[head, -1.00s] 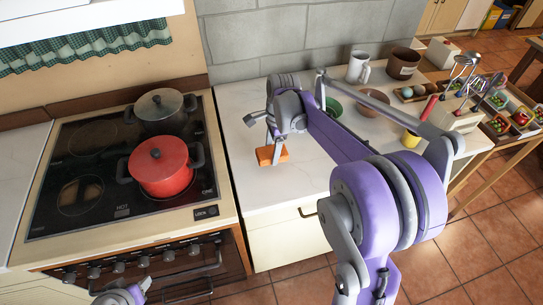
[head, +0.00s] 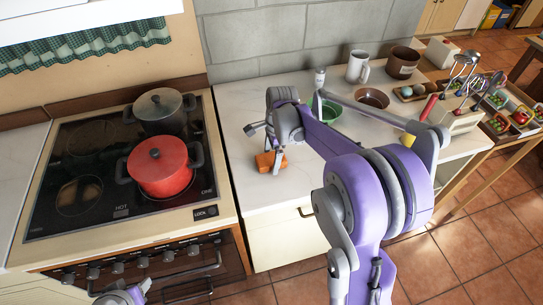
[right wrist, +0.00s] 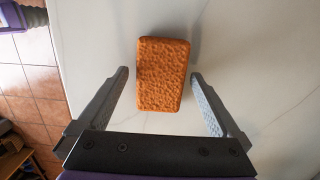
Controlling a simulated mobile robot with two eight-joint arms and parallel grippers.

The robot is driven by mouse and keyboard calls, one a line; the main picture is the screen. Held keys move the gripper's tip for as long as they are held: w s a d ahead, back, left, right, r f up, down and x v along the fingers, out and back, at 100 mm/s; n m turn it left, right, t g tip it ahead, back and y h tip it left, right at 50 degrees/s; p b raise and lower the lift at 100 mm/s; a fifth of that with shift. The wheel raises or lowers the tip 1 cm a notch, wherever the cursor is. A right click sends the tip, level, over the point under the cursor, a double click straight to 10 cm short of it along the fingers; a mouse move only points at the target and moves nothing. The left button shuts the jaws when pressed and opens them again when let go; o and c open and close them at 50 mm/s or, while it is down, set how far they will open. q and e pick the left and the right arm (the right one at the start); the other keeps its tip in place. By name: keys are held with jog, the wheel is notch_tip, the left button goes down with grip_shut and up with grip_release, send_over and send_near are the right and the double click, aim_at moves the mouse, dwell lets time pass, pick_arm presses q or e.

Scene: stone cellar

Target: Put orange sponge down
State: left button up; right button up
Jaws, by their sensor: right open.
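The orange sponge (head: 268,161) lies on the white countertop (head: 240,110), just right of the stove. In the right wrist view the sponge (right wrist: 162,74) sits between and beyond the two open fingers, with a gap on each side. My right gripper (head: 263,152) is open over the sponge in the head view; in the right wrist view its fingers (right wrist: 158,90) do not touch it. Part of the sponge is hidden by a finger in the head view. My left gripper (head: 122,295) is only partly in view at the bottom edge, and its fingers cannot be made out.
A red pot (head: 160,172) and a dark pot (head: 160,110) stand on the stove. A green bowl (head: 329,111), a brown bowl (head: 371,98), a white mug (head: 357,67) and a brown pot (head: 403,63) stand farther back on the counter. The counter left of the arm is clear.

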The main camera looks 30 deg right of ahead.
jog(key=shift+r, duration=0.35)
notch_tip(320, 180, up, 11)
jog(key=d, duration=0.1)
jog(key=s+a+f+n+t, duration=0.2)
jog(key=s+a+n, duration=0.3)
jog(key=s+n, duration=0.4)
jog(key=s+a+f+n+t+h, duration=0.1)
jog(key=s+a+f+n+t, duration=0.2)
jog(key=s+n, duration=0.7)
jog(key=a+f+n, duration=0.1)
jog(key=a+f, duration=0.1)
jog(key=a, duration=0.1)
jog(key=shift+a+f+n+p, duration=0.25)
jog(key=shift+n+p, duration=0.15)
